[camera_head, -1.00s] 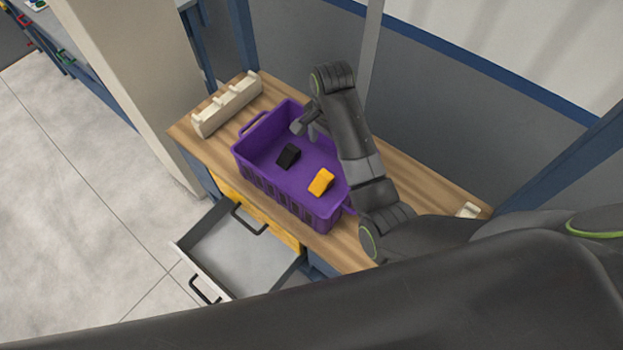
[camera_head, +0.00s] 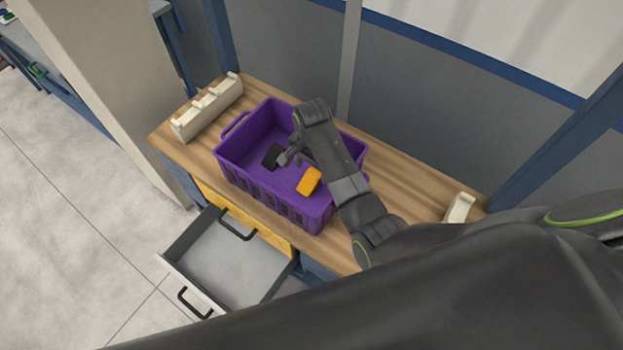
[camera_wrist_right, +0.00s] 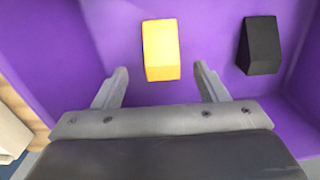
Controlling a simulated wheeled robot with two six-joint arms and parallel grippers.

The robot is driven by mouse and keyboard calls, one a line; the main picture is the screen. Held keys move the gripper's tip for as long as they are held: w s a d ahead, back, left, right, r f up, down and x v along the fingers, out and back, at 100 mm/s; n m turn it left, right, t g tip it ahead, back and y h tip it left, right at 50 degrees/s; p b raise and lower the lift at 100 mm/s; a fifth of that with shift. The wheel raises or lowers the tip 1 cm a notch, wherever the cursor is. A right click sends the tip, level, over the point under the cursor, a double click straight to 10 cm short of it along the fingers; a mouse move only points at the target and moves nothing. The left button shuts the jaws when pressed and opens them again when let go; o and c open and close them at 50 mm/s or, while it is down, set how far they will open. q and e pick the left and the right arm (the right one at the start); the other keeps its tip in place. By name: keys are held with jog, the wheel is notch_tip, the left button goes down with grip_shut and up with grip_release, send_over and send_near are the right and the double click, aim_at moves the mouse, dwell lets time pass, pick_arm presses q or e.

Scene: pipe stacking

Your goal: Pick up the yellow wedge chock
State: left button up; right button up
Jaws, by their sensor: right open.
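The yellow wedge chock (camera_head: 308,181) lies on the floor of the purple crate (camera_head: 228,172). A black wedge chock (camera_head: 271,156) lies in the same crate, to its left in the head view. My right gripper (camera_head: 287,157) is over the crate, close to both chocks. In the right wrist view the open right gripper (camera_wrist_right: 160,84) has the yellow chock (camera_wrist_right: 160,49) just ahead, centred between its fingers and apart from them. The black chock (camera_wrist_right: 260,45) is to the right, outside the fingers. My left gripper is not in view.
The crate stands on a wooden workbench (camera_head: 185,147). A cream slotted rack (camera_head: 207,107) sits at the bench's left end and another cream piece (camera_head: 459,208) at the right. An open grey drawer (camera_head: 225,262) juts out below the bench's front. The crate walls surround the gripper.

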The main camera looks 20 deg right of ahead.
aim_at(312, 177)
jog(key=shift+w+f+p, duration=0.15)
jog(key=shift+f+p, duration=0.4)
jog(key=shift+f, duration=2.1)
jog(key=c, duration=1.2)
jog(key=shift+r, duration=0.1)
